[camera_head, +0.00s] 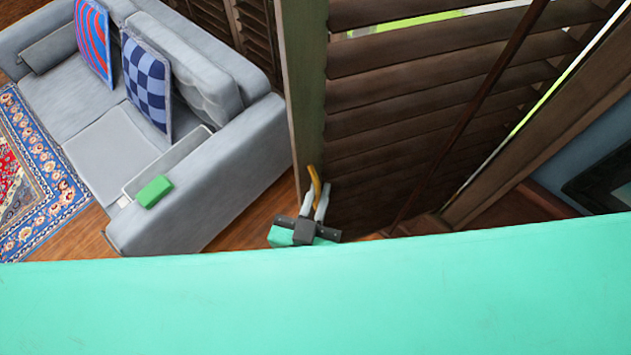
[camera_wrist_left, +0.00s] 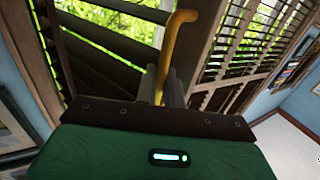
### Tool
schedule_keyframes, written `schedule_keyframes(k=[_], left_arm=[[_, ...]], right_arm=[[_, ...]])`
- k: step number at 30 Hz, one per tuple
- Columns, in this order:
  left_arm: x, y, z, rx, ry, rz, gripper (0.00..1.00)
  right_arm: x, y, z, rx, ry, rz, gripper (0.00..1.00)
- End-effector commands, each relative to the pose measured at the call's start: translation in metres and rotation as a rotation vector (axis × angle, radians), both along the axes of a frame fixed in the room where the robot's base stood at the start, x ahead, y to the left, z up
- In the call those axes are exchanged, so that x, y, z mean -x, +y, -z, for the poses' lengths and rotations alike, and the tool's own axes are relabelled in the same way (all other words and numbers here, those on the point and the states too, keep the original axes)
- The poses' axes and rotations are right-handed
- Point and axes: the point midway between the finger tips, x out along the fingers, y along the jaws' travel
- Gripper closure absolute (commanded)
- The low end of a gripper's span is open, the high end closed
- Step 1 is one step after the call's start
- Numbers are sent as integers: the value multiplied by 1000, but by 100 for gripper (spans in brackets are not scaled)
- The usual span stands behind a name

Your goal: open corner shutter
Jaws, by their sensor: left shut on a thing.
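The corner shutter (camera_head: 420,85) is a dark brown slatted panel that stands swung out from its frame, with a bright gap along its right side in the head view. Its slats also show in the left wrist view (camera_wrist_left: 100,65). A yellow-orange bent handle (camera_head: 314,180) is at the panel's near edge, low down. My left gripper (camera_head: 315,203) is shut on this handle, which rises from between the fingers in the left wrist view (camera_wrist_left: 170,55). The handle's lower end is hidden by the fingers. My right gripper is not in view.
A grey sofa (camera_head: 190,85) with patterned cushions stands to the left, with a green block (camera_head: 154,191) on its arm. A patterned rug (camera_head: 35,175) lies at far left. Wood floor shows between sofa and shutter. A dark-framed item (camera_head: 600,180) is on the blue wall at right.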

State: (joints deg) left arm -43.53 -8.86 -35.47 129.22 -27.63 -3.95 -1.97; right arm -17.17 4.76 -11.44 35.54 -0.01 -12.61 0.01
Motion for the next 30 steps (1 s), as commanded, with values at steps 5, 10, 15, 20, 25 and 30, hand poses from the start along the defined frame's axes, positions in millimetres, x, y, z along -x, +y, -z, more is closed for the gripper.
schedule_keyframes(k=[5,10,15,20,25,30], left_arm=[[3,-1,-1,0,-2,-2,100],[4,-1,-1,0,-3,-3,100],[4,-1,-1,0,-3,-3,100],[4,-1,-1,0,-2,-3,75],[4,-1,0,0,-1,-3,75],[10,1,0,0,1,-3,75]], right_arm=[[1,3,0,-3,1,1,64],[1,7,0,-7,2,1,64],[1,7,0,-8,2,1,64],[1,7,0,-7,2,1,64],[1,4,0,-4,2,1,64],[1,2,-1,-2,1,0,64]])
